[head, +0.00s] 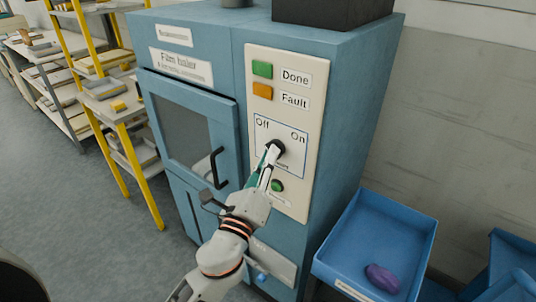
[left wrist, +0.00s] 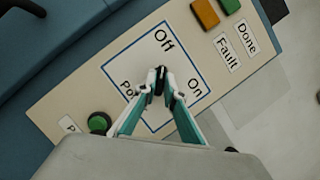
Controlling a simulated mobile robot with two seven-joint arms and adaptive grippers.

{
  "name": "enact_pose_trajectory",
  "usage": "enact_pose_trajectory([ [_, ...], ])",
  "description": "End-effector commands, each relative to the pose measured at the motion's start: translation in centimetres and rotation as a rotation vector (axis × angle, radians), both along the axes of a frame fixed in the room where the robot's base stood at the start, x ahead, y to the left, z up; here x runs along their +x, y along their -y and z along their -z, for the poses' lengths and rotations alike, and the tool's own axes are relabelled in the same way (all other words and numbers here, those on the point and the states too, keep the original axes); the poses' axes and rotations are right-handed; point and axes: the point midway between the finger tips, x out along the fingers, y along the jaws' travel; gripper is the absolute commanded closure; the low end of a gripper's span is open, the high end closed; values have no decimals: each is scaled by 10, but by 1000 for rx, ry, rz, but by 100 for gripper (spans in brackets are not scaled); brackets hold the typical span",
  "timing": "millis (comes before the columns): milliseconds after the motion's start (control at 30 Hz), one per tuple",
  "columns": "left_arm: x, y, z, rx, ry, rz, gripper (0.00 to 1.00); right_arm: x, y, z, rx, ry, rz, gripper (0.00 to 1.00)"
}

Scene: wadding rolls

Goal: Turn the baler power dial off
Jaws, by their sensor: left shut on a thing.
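The black power dial (head: 276,147) is on the cream panel (head: 316,128) of the blue film baler (head: 221,72), inside a blue outline with "Off" at upper left and "On" at upper right. My left gripper (head: 271,156) reaches up to it from below. In the left wrist view, the fingertips of my left gripper (left wrist: 161,82) are shut on the dial (left wrist: 159,81), one on each side. The fingers cover much of the dial, so I cannot tell for certain which label it points to. My right gripper is not in view.
The panel has a green Done light (head: 262,69), an orange Fault light (head: 262,92) and a green button (head: 277,186) below the dial. The baler's door has a black handle (head: 218,167). A blue bin (head: 400,218) at right holds a purple roll (head: 382,278). Yellow-framed shelves (head: 118,105) stand left.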

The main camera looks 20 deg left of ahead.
Motion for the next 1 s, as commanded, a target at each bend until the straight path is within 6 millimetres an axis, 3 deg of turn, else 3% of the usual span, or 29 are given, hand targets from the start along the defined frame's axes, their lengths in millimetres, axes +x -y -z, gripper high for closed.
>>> enact_pose_trajectory([
  [633, 0, 0, 0, -46, -16, 0, 100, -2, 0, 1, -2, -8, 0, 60],
  [667, 0, 0, 0, -45, -16, 0, 83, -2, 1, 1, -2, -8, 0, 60],
  [700, 0, 0, 0, -45, -16, 0, 74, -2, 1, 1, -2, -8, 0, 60],
  [1000, 0, 0, 0, -44, -16, 0, 74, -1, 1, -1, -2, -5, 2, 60],
])
